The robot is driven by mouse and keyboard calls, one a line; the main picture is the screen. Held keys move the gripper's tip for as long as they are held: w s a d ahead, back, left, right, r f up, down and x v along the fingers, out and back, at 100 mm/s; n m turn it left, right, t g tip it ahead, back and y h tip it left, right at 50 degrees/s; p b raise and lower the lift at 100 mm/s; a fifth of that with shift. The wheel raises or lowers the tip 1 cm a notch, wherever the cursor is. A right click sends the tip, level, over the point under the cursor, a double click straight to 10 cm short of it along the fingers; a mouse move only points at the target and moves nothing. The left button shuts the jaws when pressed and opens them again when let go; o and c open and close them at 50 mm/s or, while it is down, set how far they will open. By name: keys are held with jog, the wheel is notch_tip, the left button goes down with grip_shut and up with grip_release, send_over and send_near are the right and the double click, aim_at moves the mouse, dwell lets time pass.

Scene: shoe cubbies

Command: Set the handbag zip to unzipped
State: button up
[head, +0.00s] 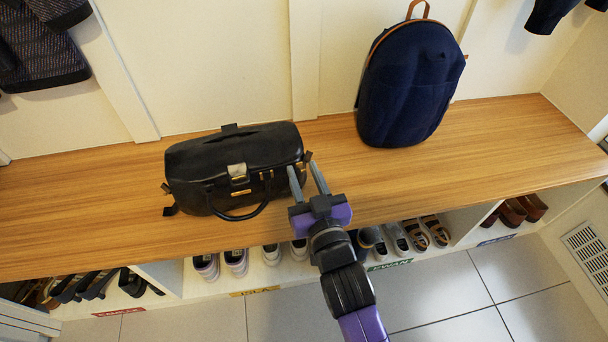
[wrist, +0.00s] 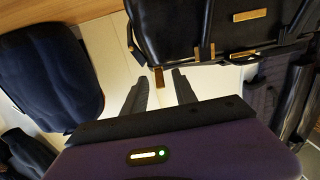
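The black handbag (head: 205,165) stands on the wooden bench, with a brass clasp on its front and its handle hanging forward. A dark seam runs along its top; I cannot tell whether the zip is open or closed. A small tab (head: 307,157) sticks out at its right end. My gripper (head: 302,167) is open at that end, fingers pointing at the bag. In the wrist view the handbag (wrist: 175,25) fills the upper right, and a small brass tab (wrist: 158,78) hangs close to the space between my fingertips (wrist: 159,80). I see no contact.
A navy backpack (head: 410,90) stands on the bench (head: 330,165) to the right; it shows at left in the wrist view (wrist: 45,70). Shoes fill labelled cubbies below the bench. Coats hang at the upper corners. Bare bench lies between the bags.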

jog(key=shift+w, duration=0.15)
grip_shut()
dwell(1.4)
